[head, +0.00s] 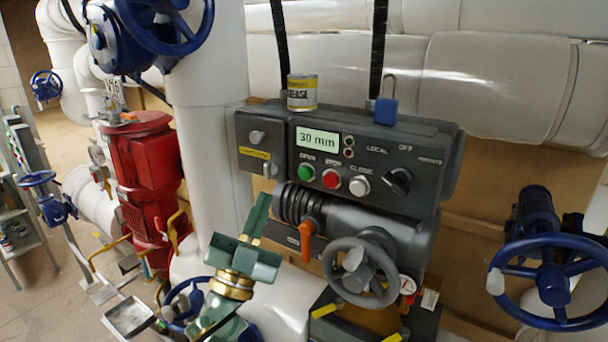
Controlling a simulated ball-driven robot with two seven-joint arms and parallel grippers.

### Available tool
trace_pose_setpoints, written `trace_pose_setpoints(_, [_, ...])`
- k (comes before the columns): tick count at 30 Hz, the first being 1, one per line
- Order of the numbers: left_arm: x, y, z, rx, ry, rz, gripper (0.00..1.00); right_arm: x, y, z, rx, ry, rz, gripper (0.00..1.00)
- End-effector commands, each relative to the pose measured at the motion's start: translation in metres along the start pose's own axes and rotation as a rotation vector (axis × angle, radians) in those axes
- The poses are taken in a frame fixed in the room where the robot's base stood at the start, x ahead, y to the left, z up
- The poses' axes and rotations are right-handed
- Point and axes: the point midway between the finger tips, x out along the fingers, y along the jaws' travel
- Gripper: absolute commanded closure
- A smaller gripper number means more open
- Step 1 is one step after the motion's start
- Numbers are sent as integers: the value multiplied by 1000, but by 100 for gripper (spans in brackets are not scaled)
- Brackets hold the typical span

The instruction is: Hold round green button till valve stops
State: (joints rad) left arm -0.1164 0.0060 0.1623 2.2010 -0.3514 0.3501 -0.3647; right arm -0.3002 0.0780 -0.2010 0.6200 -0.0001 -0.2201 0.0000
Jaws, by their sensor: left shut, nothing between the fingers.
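The round green button (306,173) is on the front of the dark grey actuator box (440,170), under a small label that seems to read OPEN. A red button (331,178) and a pale button labelled CLOSE (359,186) sit to its right. The display (318,139) above reads 30 mm. My left gripper (262,202) is green, shut and empty. Its fingers point up, below and left of the green button in the picture, with a visible gap to it. A grey handwheel (335,262) is on the actuator's lower front. My right gripper is not in view.
A black selector knob (397,181) is right of the buttons. A grease can (302,93) and a blue padlock (386,111) are on top. An orange lever (306,236) sticks out below the buttons. A blue handwheel (553,285) stands right, a red pump (145,165) left.

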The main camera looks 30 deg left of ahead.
Motion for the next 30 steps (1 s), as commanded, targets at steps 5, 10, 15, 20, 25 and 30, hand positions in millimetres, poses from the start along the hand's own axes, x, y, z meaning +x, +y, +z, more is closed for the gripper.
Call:
trace_pose_setpoints(5, [0, 0, 0, 0, -2, 1, 100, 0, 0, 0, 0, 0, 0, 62])
trace_pose_setpoints(10, [3, 3, 3, -1, -2, 1, 100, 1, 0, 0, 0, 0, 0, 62])
trace_pose_setpoints(15, [15, 12, 12, -2, -1, 0, 100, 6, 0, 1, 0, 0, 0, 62])
trace_pose_setpoints(20, [31, 25, 25, -2, -2, 1, 100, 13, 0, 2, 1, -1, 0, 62])
trace_pose_setpoints(25, [47, 36, 36, -1, -2, 1, 100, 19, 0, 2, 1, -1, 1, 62])
trace_pose_setpoints(30, [57, 43, 43, -1, -3, 1, 100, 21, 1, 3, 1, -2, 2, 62])
